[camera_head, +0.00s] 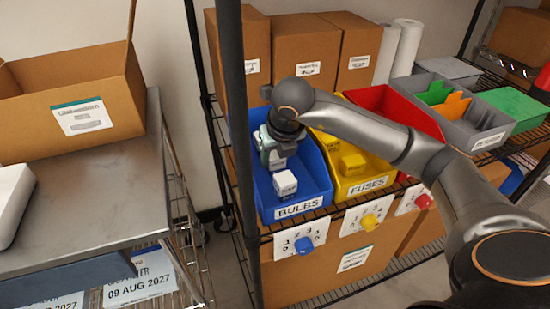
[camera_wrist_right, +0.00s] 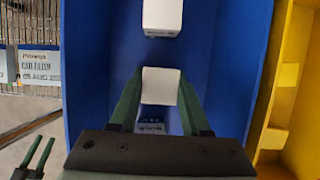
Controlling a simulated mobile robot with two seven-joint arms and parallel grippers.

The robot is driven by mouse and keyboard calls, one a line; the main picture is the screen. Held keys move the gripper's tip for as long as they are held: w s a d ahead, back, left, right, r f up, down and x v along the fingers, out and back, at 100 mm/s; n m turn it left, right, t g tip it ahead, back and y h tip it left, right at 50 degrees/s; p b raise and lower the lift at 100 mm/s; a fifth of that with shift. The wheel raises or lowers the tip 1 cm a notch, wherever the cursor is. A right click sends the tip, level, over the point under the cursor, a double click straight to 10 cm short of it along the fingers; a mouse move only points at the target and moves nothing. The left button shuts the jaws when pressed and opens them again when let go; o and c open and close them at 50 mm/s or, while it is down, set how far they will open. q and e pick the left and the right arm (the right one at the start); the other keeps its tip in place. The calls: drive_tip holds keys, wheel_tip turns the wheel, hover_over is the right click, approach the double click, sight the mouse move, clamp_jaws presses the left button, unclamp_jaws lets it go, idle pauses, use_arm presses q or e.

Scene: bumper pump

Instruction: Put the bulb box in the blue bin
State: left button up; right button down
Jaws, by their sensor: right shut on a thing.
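My right gripper (camera_head: 275,156) reaches down into the blue bin (camera_head: 324,188), labelled BULBS. In the right wrist view its green fingers (camera_wrist_right: 160,88) are shut on a white bulb box (camera_wrist_right: 161,86) inside the same bin (camera_wrist_right: 222,70). Another white box (camera_head: 285,183) lies in the bin near its front; the wrist view shows a separate white box (camera_wrist_right: 162,17) beyond the fingertips. A small printed pale item (camera_wrist_right: 150,127) shows below the held box, partly hidden. Left gripper fingers (camera_wrist_right: 35,157), apart and empty, appear at the wrist view's lower left.
The yellow FUSES bin (camera_head: 366,184) adjoins the blue bin on the right, with a red bin (camera_head: 395,104) beyond. A dark upright post (camera_head: 236,110) stands close on the left. Cardboard boxes (camera_head: 305,50) stand behind. A metal table (camera_head: 90,195) holds an open carton (camera_head: 75,105).

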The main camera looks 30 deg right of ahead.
drive_tip(key=shift+c, duration=1.8)
unclamp_jaws()
drive_tip(key=shift+f, duration=0.1)
drive_tip(key=shift+r, duration=0.25)
drive_tip(key=p+v, duration=0.2)
drive_tip(key=v, duration=0.9)
drive_tip(key=shift+s+r, duration=0.3)
drive_tip(key=shift+r, duration=0.05)
drive_tip(key=shift+a, duration=0.1)
